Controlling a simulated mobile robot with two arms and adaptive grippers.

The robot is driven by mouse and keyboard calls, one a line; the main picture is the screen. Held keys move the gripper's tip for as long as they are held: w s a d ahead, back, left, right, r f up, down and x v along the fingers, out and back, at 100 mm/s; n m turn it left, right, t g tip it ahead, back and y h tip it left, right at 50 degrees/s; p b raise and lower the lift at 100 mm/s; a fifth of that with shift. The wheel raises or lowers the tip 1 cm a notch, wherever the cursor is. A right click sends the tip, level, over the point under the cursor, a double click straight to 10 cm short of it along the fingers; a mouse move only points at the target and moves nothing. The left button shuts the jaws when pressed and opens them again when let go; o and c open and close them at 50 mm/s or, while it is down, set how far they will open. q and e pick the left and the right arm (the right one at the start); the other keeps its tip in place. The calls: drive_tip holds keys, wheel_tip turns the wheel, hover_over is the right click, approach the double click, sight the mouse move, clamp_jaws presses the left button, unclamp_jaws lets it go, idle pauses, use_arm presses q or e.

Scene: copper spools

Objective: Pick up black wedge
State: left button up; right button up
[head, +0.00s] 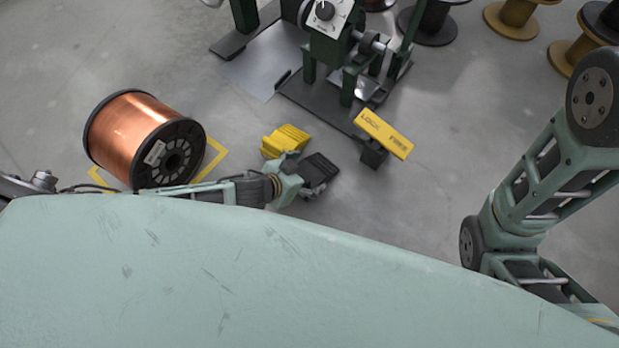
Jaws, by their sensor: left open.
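The black wedge (322,167) lies on the grey floor near the middle of the head view, just right of my left gripper. My left gripper (306,176) is open, with its fingers at the near left side of the black wedge. I cannot tell whether they touch it. A yellow wedge (285,140) lies on the floor just behind and left of the gripper, partly hidden by it. My right arm shows at the right edge, but its gripper is not in view.
A large copper spool (130,128) lies on its side at the left, by yellow floor markings. A yellow lock pedal (384,134) and a dark green machine (345,50) stand behind the wedges. Empty spools (513,18) stand at the upper right. The floor right of the wedge is clear.

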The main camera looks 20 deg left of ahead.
use_arm(q)
drive_tip(key=shift+b+x, duration=0.65)
drive_tip(key=shift+x, duration=0.6)
drive_tip(key=shift+r, duration=0.1)
drive_tip(key=c, duration=1.4)
